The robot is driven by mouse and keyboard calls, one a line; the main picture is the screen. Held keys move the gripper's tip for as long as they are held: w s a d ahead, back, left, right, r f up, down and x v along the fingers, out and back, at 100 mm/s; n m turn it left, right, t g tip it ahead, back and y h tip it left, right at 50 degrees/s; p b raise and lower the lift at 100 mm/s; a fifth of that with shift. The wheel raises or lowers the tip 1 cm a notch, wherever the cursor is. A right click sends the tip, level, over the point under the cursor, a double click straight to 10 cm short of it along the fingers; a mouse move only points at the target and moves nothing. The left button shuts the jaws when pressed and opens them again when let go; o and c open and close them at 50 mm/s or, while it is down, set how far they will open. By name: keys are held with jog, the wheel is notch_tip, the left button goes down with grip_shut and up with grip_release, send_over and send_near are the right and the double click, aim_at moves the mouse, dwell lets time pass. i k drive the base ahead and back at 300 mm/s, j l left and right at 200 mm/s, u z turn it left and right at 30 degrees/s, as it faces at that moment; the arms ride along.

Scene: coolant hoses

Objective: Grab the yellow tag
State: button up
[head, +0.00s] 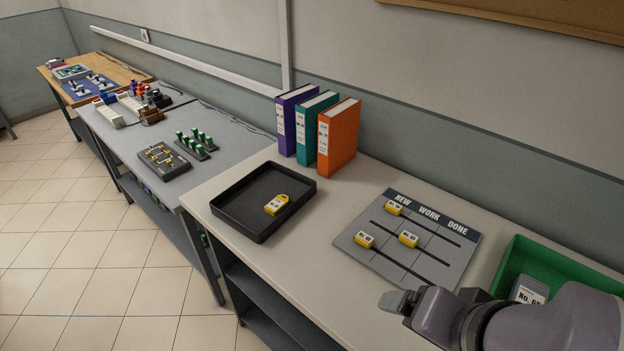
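A yellow tag (276,205) with a white label lies in the black tray (239,232), right of the tray's middle. Three other yellow pieces with white labels sit on the grey board marked NEW, WORK, DONE: one at the top left (394,208), one at the lower left (364,240) and one near the middle (409,239). My gripper (397,302) is at the lower right, over the front of the table near the board's lower edge, apart from all the yellow pieces. Its fingers overlap in this view, so I cannot tell whether they are open or shut.
Purple (291,122), teal (311,127) and orange (338,138) binders stand behind the tray. A green bin (560,262) with a grey labelled item (528,290) is at the right. Bare tabletop lies between tray and board. More benches with parts stand at the left.

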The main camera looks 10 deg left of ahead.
aim_at(276, 205)
jog(key=i+j+z, duration=0.2)
jog(key=j+z, duration=0.2)
jog(key=j, duration=0.2)
jog(key=j+z, duration=0.35)
jog(key=j, duration=0.25)
jog(key=i+j+z, duration=0.1)
jog(key=j+z, duration=0.3)
jog(key=j, duration=0.3)
jog(key=k+j+z, duration=0.1)
jog(key=j+z, duration=0.25)
jog(key=j, duration=0.25)
